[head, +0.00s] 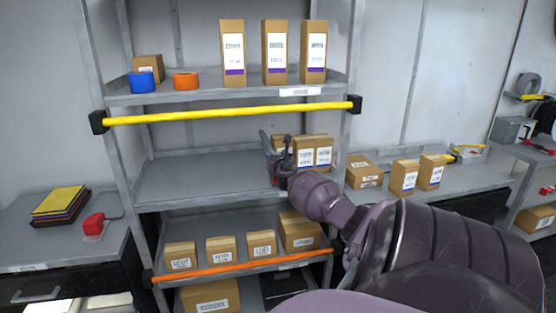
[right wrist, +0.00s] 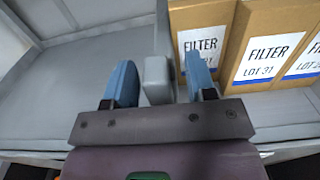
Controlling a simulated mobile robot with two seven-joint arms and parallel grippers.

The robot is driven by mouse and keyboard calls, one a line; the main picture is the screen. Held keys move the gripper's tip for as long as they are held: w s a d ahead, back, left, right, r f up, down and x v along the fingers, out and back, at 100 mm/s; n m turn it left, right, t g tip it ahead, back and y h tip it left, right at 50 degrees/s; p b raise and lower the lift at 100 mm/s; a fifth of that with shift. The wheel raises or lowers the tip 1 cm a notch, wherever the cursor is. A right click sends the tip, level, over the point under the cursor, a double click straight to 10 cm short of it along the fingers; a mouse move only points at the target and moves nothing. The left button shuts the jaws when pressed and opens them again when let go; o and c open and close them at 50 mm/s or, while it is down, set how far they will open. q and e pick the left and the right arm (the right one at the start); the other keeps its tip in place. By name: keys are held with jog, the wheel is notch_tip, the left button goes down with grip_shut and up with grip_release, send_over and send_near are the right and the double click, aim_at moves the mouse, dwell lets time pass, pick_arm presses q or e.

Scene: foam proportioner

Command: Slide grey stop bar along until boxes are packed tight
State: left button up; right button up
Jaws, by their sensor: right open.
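The grey stop bar (right wrist: 158,80) stands between the two blue fingers of my right gripper (right wrist: 160,85) in the right wrist view. The fingers are open, with a gap to the bar on the left side. Cardboard filter boxes (right wrist: 262,45) with white and blue labels stand in a row just right of the bar. The right finger overlaps the nearest box in the picture; I cannot tell whether they touch. In the head view, my right gripper (head: 279,160) is on the middle shelf, left of the filter boxes (head: 314,153), and hides the bar. My left gripper is not in view.
The middle shelf (head: 200,180) is bare left of the gripper. A yellow rail (head: 230,110) crosses above it and an orange rail (head: 240,266) below. Boxes stand on the shelves above and below. More boxes (head: 404,176) stand on the bench at right.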

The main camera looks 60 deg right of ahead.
jog(key=shift+s+a, duration=0.3)
jog(key=p+v, duration=0.2)
jog(key=v, duration=0.8)
jog(key=shift+d, duration=0.1)
dwell(0.3)
